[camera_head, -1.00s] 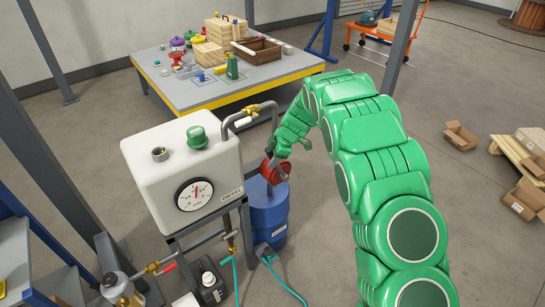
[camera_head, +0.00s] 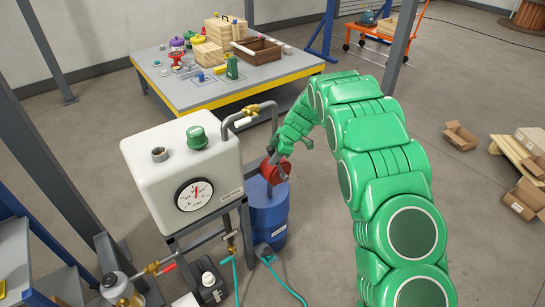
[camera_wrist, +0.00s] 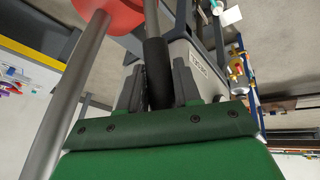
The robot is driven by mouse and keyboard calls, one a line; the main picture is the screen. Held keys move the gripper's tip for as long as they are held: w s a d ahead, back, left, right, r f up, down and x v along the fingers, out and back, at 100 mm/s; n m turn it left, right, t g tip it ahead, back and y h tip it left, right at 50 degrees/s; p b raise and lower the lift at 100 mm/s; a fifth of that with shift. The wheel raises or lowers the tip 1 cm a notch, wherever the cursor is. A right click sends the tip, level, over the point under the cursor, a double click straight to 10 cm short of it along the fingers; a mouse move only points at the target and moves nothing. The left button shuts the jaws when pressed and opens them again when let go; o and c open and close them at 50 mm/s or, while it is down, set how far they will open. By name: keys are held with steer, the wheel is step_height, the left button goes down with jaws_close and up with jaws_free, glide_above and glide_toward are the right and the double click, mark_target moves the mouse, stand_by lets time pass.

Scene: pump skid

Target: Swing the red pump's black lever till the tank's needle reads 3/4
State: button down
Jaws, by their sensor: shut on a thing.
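The red pump (camera_head: 276,170) sits on top of the blue drum, beside the white tank (camera_head: 185,170). The black lever (camera_wrist: 155,60) runs between the two grey fingers of my gripper (camera_wrist: 158,85) in the wrist view, and the fingers are shut on it. In the head view my gripper (camera_head: 274,153) is at the pump, and the lever is mostly hidden there. The red pump also shows at the top of the wrist view (camera_wrist: 112,14). The tank's round white gauge (camera_head: 194,194) has a red needle pointing almost straight up, near the middle of its scale.
The blue drum (camera_head: 268,215) stands right of the tank's stand. A yellow-edged workbench (camera_head: 215,95) with boxes and bottles stands behind. Teal hoses lie on the floor.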

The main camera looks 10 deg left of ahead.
steer(key=shift+w+d+r, duration=0.25)
steer(key=shift+w+d, duration=0.15)
steer(key=shift+w, duration=0.05)
steer(key=w+d+m+g+y, duration=0.1)
steer(key=w+d+g+y, duration=0.3)
steer(key=w+d+y, duration=0.1)
steer(key=shift+w+d+m, duration=0.3)
steer(key=shift+w+d, duration=0.5)
stand_by(0.7)
stand_by(0.5)
steer(key=c, duration=0.9)
jaws_free()
steer(key=shift+o, duration=0.2)
steer(key=shift+d, duration=0.1)
